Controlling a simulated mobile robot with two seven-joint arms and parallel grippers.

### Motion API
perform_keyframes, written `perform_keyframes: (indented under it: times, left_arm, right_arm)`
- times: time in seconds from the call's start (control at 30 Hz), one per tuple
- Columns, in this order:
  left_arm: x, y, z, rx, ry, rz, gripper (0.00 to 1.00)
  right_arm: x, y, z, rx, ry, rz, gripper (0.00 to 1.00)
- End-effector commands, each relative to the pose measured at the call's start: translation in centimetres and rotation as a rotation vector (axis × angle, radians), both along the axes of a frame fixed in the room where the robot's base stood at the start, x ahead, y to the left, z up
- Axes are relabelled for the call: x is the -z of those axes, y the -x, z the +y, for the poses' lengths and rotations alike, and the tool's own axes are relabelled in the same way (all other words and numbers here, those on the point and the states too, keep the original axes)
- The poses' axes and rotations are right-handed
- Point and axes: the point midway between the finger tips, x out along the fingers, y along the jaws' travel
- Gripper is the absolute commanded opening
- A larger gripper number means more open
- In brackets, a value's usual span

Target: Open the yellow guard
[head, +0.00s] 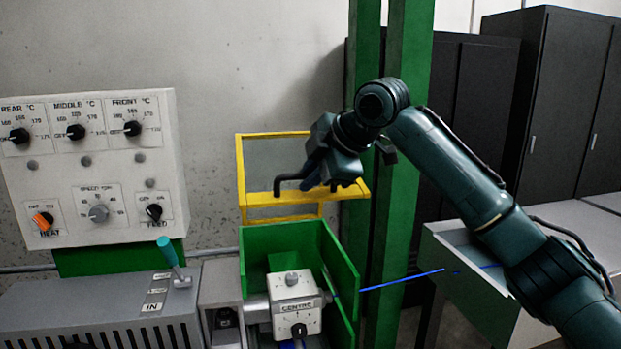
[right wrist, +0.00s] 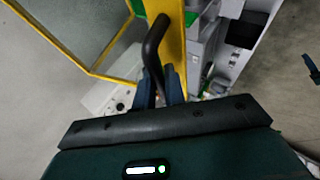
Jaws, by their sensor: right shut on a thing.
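The yellow guard (head: 241,170) is a yellow frame with a see-through panel. It stands above the green housing (head: 285,238), whose inside shows below it. A bent black handle (head: 288,180) is on the guard's front bar. My right gripper (head: 322,182) is at this bar, shut on the handle. In the right wrist view, the fingers (right wrist: 162,92) close around the lower end of the black handle (right wrist: 152,45), beside the yellow bar (right wrist: 172,45). The gripper and wrist hide part of the guard's right side. My left gripper is not in view.
A white box marked CENTRE (head: 292,300) sits in the green housing. A control panel (head: 90,160) stands at left, green posts (head: 405,60) behind my right arm. Black cabinets are at right.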

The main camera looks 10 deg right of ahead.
Motion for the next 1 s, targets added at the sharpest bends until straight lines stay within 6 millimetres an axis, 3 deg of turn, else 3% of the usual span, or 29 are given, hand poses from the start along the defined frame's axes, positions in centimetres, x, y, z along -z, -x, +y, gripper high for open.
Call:
perform_keyframes:
  times: [0.07, 0.1, 0.2, 0.57, 0.77, 1.0]
  left_arm:
    - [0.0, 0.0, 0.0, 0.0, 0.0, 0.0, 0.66]
    - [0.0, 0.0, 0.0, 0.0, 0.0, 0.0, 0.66]
    - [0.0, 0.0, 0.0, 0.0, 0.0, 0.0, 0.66]
    - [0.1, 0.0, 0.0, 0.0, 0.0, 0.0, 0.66]
    - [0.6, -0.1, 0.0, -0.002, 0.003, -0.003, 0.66]
    - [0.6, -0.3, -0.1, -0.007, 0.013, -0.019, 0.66]
  right_arm:
    - [0.1, -0.1, -0.1, 0.004, 0.002, -0.001, 0.0]
    - [0.1, -0.1, -0.1, 0.003, 0.002, 0.0, 0.14]
    - [0.1, -0.1, -0.1, 0.003, 0.002, 0.0, 0.2]
    - [-0.1, 0.1, -0.2, 0.002, 0.0, -0.001, 0.2]
    - [-2.0, 1.7, -1.3, 0.003, 0.0, -0.005, 0.2]
    - [-5.9, 5.0, -3.5, 0.003, 0.001, -0.005, 0.2]
